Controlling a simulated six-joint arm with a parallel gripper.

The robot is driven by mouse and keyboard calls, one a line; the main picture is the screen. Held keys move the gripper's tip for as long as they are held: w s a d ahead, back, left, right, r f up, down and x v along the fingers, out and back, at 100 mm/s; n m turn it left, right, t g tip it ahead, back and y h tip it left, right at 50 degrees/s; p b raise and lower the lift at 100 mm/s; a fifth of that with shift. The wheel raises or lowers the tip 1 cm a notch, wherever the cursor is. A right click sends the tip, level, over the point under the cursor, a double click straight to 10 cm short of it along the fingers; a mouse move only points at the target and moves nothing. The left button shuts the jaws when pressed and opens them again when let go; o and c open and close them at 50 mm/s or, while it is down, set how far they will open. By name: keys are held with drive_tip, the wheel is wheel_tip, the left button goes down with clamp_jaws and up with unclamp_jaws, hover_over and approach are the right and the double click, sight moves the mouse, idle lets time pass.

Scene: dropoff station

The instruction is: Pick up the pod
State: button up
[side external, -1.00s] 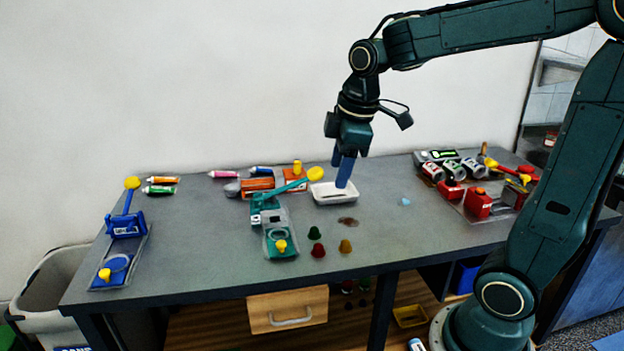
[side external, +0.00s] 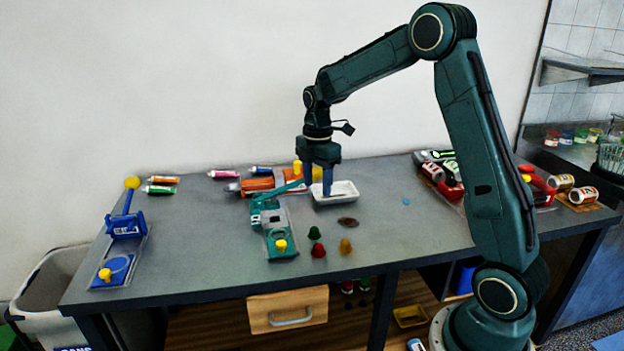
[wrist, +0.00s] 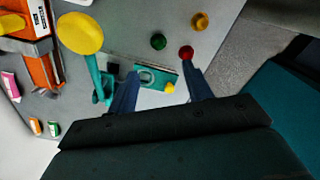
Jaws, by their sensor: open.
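Several small pods lie in front on the grey table: a green pod (side external: 315,233), a red pod (side external: 318,251) and a yellow-orange pod (side external: 345,246). The wrist view also shows the green (wrist: 158,41), red (wrist: 186,52) and yellow-orange (wrist: 200,20) pods, beyond my fingertips. My gripper (side external: 327,191) points down, open and empty, near the left end of the white tray (side external: 348,197), behind the pods and apart from them. In the wrist view, my gripper (wrist: 161,72) has its fingers spread, with part of the teal press showing between them.
The teal press (side external: 282,245) stands left of the pods; its raised lever with a yellow knob (wrist: 80,33) reaches close to my gripper. A blue press (side external: 126,228) is at the far left.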

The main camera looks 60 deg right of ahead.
hover_over(316, 231)
drive_tip(key=shift+s+f, duration=0.15)
drive_tip(key=shift+f, duration=4.15)
drive_tip(key=shift+f, duration=0.1)
drive_tip(key=shift+w+f, duration=0.2)
drive_tip(key=shift+f, duration=2.3)
drive_tip(key=c, duration=0.9)
